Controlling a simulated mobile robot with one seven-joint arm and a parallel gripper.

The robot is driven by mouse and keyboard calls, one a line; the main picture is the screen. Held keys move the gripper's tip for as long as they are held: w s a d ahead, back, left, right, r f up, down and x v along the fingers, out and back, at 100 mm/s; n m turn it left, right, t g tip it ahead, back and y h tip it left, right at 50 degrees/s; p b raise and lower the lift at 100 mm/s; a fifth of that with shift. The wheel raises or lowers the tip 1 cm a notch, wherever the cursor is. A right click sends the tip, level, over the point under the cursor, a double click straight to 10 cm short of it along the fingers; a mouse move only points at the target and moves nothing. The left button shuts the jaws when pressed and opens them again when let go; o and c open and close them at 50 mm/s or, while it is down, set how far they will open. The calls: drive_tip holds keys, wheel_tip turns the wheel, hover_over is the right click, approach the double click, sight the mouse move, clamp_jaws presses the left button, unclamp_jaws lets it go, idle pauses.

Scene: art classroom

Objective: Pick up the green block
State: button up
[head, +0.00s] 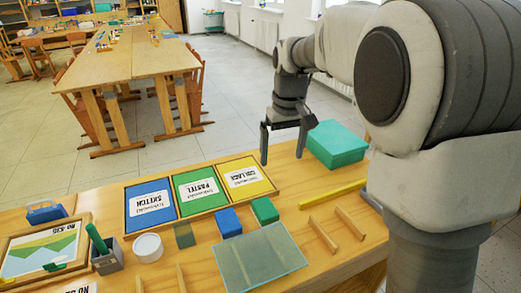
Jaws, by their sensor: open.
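A green block (265,210) lies on the wooden table, just right of a blue block (228,222) and behind a translucent greenish plate (282,262). A darker, greyish-green block (184,234) stands left of the blue block. My gripper (282,157) points down with its two fingers apart, empty, above the table's far edge. It is behind and a little right of the green block and clear of it. A larger teal-green box (337,143) sits to the right of my gripper.
Three framed panels, blue (150,205), green (200,189) and yellow (244,178), lie behind the blocks. A yellow bar (332,194) and wooden strips lie at right. A white round container (147,247) and a grey holder (107,262) stand at left. Another table (135,65) is beyond.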

drive_tip(key=g+b, duration=0.1)
hover_over(265, 207)
drive_tip(key=s, duration=0.1)
wheel_tip(265, 207, down, 7)
drive_tip(key=shift+n, duration=0.5)
wheel_tip(265, 207, down, 13)
drive_tip(key=b, duration=0.3)
drive_tip(key=shift+w+d, duration=0.15)
drive_tip(key=f, duration=0.1)
drive_tip(key=f+b, duration=0.1)
drive_tip(key=f, duration=0.3)
drive_tip(key=shift+w+a+f+b, duration=0.1)
drive_tip(key=shift+w+a+b, duration=0.1)
drive_tip(key=shift+w+b, duration=0.1)
drive_tip(key=c, duration=1.3)
wheel_tip(265, 207, up, 4)
drive_tip(key=shift+r+p, duration=0.2)
drive_tip(key=shift+p, duration=0.5)
drive_tip(key=s+d+r+p, duration=0.1)
drive_tip(key=s+d+r, duration=0.4)
drive_tip(key=s, duration=0.5)
drive_tip(key=shift+s+d+r, duration=0.2)
drive_tip(key=shift+r, duration=0.65)
